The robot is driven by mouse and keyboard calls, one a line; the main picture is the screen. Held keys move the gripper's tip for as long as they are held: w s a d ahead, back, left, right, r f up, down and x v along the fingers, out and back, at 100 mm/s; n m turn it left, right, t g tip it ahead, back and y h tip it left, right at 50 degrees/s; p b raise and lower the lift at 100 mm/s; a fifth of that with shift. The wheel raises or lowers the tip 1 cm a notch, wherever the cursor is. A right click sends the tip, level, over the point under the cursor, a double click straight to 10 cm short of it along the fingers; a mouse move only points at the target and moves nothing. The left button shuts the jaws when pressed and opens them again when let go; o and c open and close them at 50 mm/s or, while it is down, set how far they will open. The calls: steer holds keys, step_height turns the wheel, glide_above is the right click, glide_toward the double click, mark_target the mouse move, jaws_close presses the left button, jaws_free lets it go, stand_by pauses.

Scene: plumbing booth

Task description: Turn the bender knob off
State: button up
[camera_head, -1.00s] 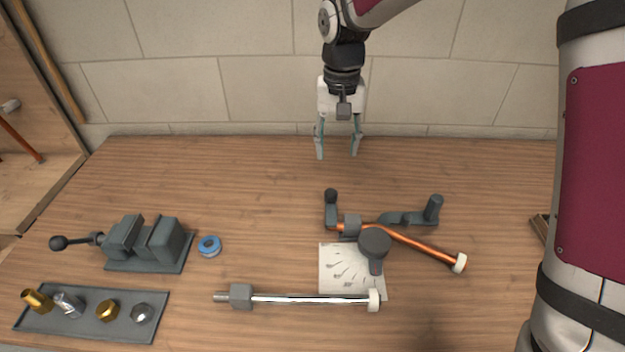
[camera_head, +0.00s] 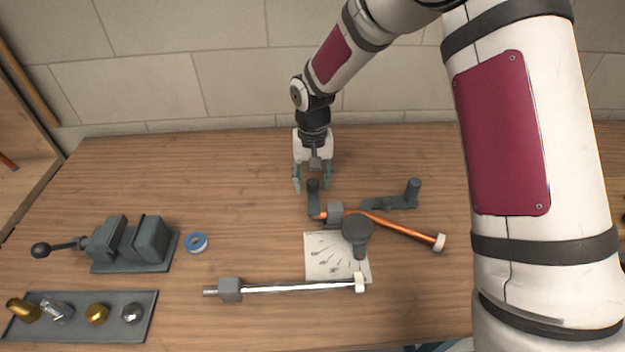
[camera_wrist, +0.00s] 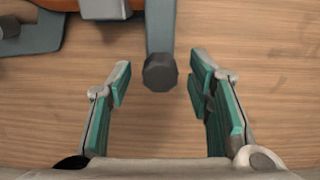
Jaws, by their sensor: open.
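The pipe bender stands mid-table with a copper pipe (camera_head: 395,228) across it and a dark round knob (camera_head: 357,230) over its white marked plate (camera_head: 318,263). A dark upright knob (camera_head: 313,186) tops the bender's left arm; another upright post (camera_head: 412,188) tops its right arm. My gripper (camera_head: 312,180) points down at the left knob, open and empty. In the wrist view that faceted knob (camera_wrist: 160,73) shows between my two spread fingertips, with a gap on each side. The fingers' exact height against the knob is unclear.
A grey vise (camera_head: 130,242), a blue tape roll (camera_head: 196,243) and a tray (camera_head: 75,328) of fittings lie left. A silver rod (camera_head: 290,287) lies in front of the bender. My arm covers the right side. The table behind the vise is clear.

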steer(key=shift+f, duration=0.2)
jaws_close()
